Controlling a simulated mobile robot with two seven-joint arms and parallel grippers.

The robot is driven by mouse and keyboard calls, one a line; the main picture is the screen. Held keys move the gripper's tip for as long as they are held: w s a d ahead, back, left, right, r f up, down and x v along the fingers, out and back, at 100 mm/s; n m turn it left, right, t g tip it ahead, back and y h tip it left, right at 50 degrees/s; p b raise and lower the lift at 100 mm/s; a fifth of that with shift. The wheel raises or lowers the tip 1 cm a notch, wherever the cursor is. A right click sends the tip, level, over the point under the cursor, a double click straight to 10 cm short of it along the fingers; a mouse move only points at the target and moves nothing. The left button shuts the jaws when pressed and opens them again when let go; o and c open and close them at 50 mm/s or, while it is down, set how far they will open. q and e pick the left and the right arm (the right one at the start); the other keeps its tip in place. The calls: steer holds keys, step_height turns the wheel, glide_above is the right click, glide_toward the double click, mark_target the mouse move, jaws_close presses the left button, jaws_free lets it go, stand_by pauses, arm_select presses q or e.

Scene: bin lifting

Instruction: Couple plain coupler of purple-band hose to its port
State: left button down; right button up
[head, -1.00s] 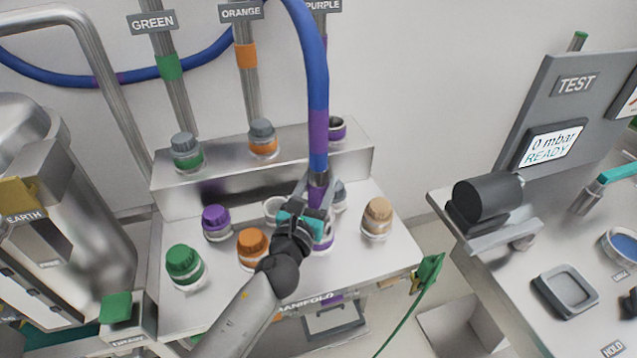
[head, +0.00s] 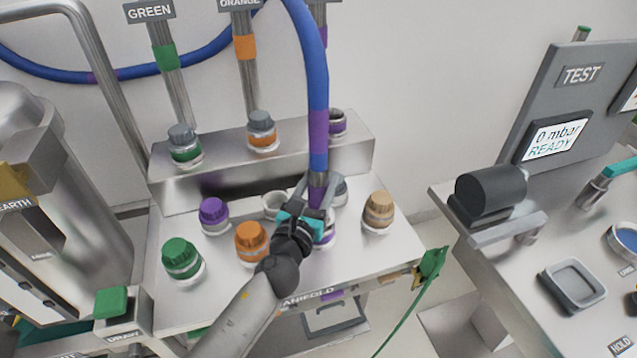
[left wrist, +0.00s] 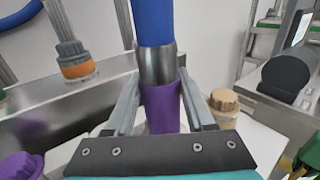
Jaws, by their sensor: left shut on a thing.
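The blue hose (head: 316,75) with a purple band (head: 318,128) hangs down to its metal coupler end (head: 317,178). My left gripper (head: 316,193) is shut on that end. In the left wrist view the blue hose (left wrist: 153,20) runs into a grey metal collar (left wrist: 157,66), with a purple sleeve (left wrist: 160,108) below it between the fingers. A purple-banded port (head: 326,238) shows partly under the gripper on the manifold top; whether the coupler touches it is hidden. Another purple-banded port (head: 337,122) with a dark top is on the rear ledge. My right gripper is not in view.
Purple (head: 213,213), orange (head: 251,241), green (head: 181,258) and tan (head: 379,208) caps stand around the gripper on the manifold. Grey-capped green (head: 184,144) and orange (head: 262,130) ports are on the ledge. A test bench (head: 470,235) stands right.

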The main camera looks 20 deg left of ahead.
arm_select(q)
steer(key=shift+f+b, duration=0.75)
steer(key=shift+f, duration=0.1)
stand_by(0.9)
steer(key=shift+c, duration=0.9)
jaws_free()
steer(key=shift+f, duration=0.1)
steer(key=shift+s, duration=0.1)
steer(key=s+b, duration=0.2)
steer(key=s, duration=1.3)
steer(key=shift+a+b, duration=0.15)
steer(key=shift+b, duration=0.15)
